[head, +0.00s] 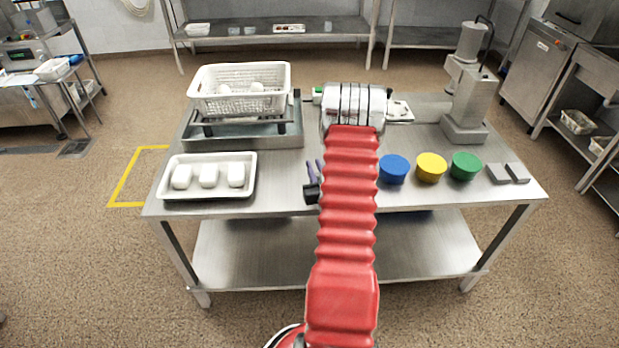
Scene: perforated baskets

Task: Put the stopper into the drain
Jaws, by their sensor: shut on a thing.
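I cannot pick out a stopper in the head view. My gripper is hidden behind my own red-sleeved arm and its white wrist, so what it holds does not show. No drain opening shows on the table. A shallow steel tray (255,141) stands at the table's back left. A white perforated basket (240,104) rests on a dark rack over this tray, with white pieces inside. A small dark grate (75,149) lies in the floor at far left; I cannot tell whether it is the task's drain.
A white tray (207,195) with white blocks lies front left on the steel table (285,205). A purple-and-black tool (312,187) lies beside my arm. Blue (393,169), yellow (431,167) and green (465,166) round pieces, grey blocks (507,173) and a grey machine (468,95) occupy the right.

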